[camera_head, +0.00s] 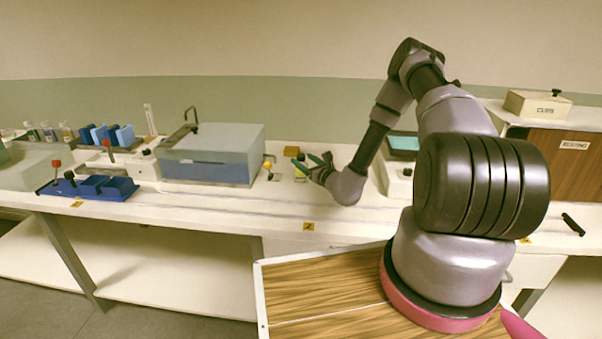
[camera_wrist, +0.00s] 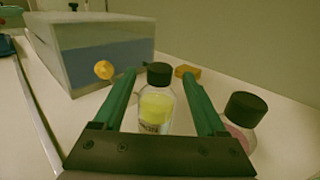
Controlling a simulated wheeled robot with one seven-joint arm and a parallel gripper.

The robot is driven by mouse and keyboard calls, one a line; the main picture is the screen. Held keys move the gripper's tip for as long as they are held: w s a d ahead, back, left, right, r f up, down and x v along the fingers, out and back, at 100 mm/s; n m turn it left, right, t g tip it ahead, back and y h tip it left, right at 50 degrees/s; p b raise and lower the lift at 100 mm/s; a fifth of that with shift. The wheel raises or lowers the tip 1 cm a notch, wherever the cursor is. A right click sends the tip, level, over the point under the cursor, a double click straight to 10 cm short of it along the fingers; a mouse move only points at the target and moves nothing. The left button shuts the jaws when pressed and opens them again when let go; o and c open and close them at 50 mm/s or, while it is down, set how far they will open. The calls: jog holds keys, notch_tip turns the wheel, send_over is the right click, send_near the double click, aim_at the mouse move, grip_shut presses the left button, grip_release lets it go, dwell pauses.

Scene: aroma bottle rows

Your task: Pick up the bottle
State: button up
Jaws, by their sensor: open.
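A clear bottle (camera_wrist: 156,104) with a black cap and yellow contents stands upright on the white bench in the wrist view. My gripper (camera_wrist: 163,88) is open, with its two green fingers on either side of this bottle. I cannot tell whether the fingers touch it. In the head view my gripper (camera_head: 309,165) is small at the bench, and the bottle there is mostly hidden by it. A second bottle (camera_wrist: 243,118) with a black cap and pinkish contents is outside the right finger in the wrist view.
A grey and blue box (camera_head: 210,154) stands left of my gripper. A yellow knob (camera_head: 267,165) and a yellow block (camera_head: 291,151) are close by. Blue racks (camera_head: 106,186) and several small bottles (camera_head: 48,132) are at the far left.

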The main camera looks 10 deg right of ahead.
jog(key=x, duration=0.5)
jog(key=shift+w+r, duration=0.1)
jog(key=shift+c, duration=0.3)
grip_shut()
dwell(1.0)
